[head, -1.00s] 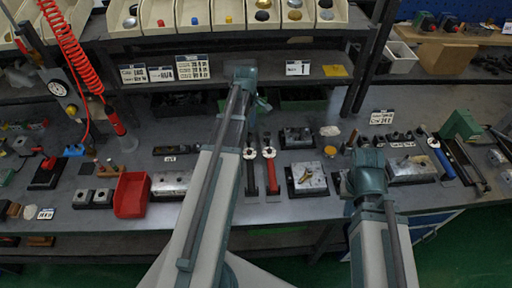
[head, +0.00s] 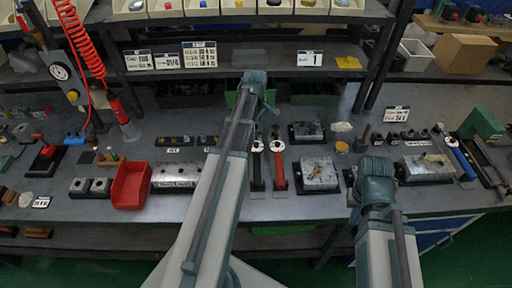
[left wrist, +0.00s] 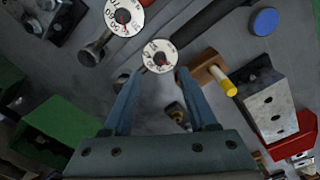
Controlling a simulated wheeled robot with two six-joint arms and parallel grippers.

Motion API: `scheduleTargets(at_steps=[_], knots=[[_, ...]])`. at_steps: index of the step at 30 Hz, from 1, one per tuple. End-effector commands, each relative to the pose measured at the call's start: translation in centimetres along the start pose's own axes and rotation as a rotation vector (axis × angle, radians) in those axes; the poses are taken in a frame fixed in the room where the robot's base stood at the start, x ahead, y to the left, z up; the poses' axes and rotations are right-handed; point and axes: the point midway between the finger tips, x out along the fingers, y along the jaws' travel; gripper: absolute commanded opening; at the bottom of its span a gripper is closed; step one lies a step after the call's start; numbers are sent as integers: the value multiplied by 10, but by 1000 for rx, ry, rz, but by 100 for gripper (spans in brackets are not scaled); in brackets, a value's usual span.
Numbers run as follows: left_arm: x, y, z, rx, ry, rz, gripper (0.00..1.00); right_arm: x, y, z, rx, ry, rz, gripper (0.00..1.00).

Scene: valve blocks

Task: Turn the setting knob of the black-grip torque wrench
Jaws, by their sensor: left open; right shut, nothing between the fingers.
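The black-grip torque wrench (head: 257,172) lies on the bench, its white dial toward the back. A red-grip torque wrench (head: 279,172) lies beside it on the right. My left gripper (head: 270,108) is above the bench, behind the two wrench dials; my arm partly hides it. In the left wrist view its fingers (left wrist: 160,74) are apart and empty. A second such dial (left wrist: 124,15) is up and left. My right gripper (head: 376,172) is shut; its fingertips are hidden.
Metal valve blocks (head: 318,173) stand right of the wrenches. A red bin (head: 131,186) and another metal block (head: 176,175) are to the left. A shelf with a number sign (head: 310,58) overhangs the back. A blue-grip wrench (head: 463,161) lies far right.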

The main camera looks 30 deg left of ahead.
Motion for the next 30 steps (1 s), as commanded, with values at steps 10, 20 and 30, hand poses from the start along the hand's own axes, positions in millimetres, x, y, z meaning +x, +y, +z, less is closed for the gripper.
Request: scheduleTargets(at_steps=[10,20,30], knots=[[54,0,0,0,1,1,58,54,-5,-3,0,0,0,0],[62,0,0,0,1,1,58,62,-6,-4,0,0,0,0],[62,0,0,0,1,1,20,61,-6,-4,0,0,0,0]])
